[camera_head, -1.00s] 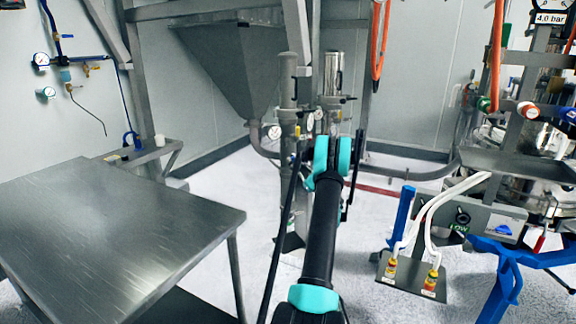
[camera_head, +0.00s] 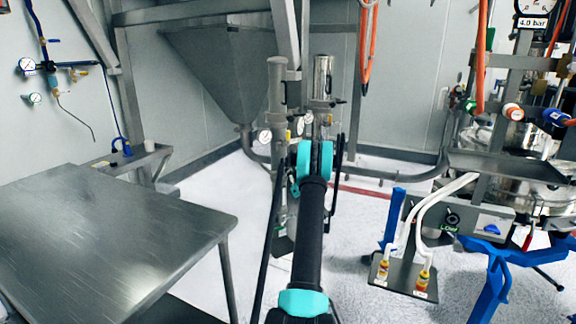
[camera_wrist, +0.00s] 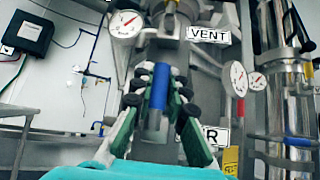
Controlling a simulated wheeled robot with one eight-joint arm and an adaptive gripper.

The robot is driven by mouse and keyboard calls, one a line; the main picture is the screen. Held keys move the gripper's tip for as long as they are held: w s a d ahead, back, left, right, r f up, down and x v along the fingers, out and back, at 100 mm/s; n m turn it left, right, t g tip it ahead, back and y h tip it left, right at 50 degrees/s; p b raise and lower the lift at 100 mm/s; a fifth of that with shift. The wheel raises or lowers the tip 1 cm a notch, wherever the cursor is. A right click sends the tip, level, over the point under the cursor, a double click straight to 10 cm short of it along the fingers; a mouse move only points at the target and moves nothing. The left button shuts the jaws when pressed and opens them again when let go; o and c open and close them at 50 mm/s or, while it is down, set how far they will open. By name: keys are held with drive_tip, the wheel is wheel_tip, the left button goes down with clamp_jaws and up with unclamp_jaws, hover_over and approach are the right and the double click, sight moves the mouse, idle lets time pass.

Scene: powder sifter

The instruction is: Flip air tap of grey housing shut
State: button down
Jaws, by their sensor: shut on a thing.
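The air tap's blue lever (camera_wrist: 159,86) stands upright at the middle of the wrist view, in front of the grey housing (camera_wrist: 176,27). My gripper (camera_wrist: 158,95) is shut on this lever, with a finger on each side. A label ending in "R" (camera_wrist: 214,135) is partly hidden behind the right finger. A "VENT" label (camera_wrist: 208,35) sits above right. In the head view the grey housing (camera_head: 277,92) is the left of two columns, and my arm hides the tap and the fingertips.
A shiny steel column (camera_head: 323,80) stands close to the right of the grey housing. Gauges (camera_wrist: 125,24) (camera_wrist: 238,78) sit around my gripper. A steel table (camera_head: 110,225) is at left, and a blue-legged stand (camera_head: 492,290) at right.

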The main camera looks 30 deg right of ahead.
drive_tip(key=shift+h, duration=0.3)
drive_tip(key=c, duration=1.5)
unclamp_jaws()
drive_tip(key=v, duration=1.2)
drive_tip(key=shift+d+f, duration=0.1)
